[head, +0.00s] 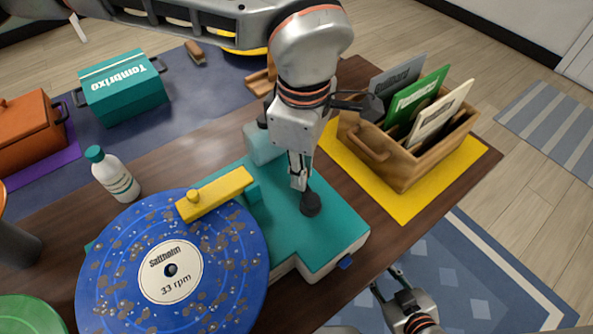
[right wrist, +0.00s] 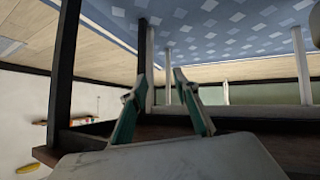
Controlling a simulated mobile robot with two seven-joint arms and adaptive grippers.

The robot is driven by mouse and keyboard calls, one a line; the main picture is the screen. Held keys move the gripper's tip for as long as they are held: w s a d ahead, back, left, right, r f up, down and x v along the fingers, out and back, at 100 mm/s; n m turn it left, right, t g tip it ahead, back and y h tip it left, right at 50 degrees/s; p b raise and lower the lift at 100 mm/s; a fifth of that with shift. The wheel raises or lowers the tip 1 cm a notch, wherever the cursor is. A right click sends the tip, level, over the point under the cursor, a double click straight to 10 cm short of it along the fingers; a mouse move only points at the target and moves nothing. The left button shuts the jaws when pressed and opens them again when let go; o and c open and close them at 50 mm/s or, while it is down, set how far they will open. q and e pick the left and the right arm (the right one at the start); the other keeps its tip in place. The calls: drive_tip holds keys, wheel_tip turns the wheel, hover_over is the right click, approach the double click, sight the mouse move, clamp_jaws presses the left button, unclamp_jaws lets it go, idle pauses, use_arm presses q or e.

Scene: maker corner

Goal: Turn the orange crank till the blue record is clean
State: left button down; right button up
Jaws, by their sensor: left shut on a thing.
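The blue record (head: 224,262) lies flat on the teal machine (head: 330,232), its label reading "Saltholm 33 rpm". Grey-brown specks are scattered over its face. A yellow arm (head: 222,192) reaches over the record's upper right edge. My left gripper (head: 301,184) points down over the machine's right part and is shut on the crank. I cannot make out any orange of the crank; the gripper hides most of that spot. A dark round piece (head: 311,205) shows just under the fingers. My right gripper (head: 395,290) is off the table's front edge, empty; its fingers stand apart in the right wrist view (right wrist: 160,95).
A wooden crate (head: 393,172) with several sleeves stands on a yellow mat at the right. A white bottle (head: 116,178), a teal box (head: 122,90) and an orange pot (head: 28,133) stand at the left. A green disc (head: 30,315) lies at lower left.

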use_arm(q)
drive_tip(key=m, duration=0.1)
drive_tip(key=d+m, duration=0.1)
drive_tip(key=m, duration=0.1)
drive_tip(key=m+p, duration=0.1)
drive_tip(key=shift+w+d+r+m, duration=0.1)
drive_tip(key=shift+w+d+m, duration=0.1)
drive_tip(key=shift+d+m, duration=0.1)
drive_tip(key=shift+s+d+m+p, duration=0.1)
drive_tip(key=shift+d+m+p, duration=0.15)
drive_tip(key=shift+m, duration=0.7)
drive_tip(key=shift+s+d+m+p, duration=0.1)
drive_tip(key=shift+d+m, duration=0.25)
drive_tip(key=shift+m, duration=0.6)
drive_tip(key=c, duration=2)
unclamp_jaws()
wheel_tip(320, 180, up, 12)
drive_tip(key=shift+f, duration=0.1)
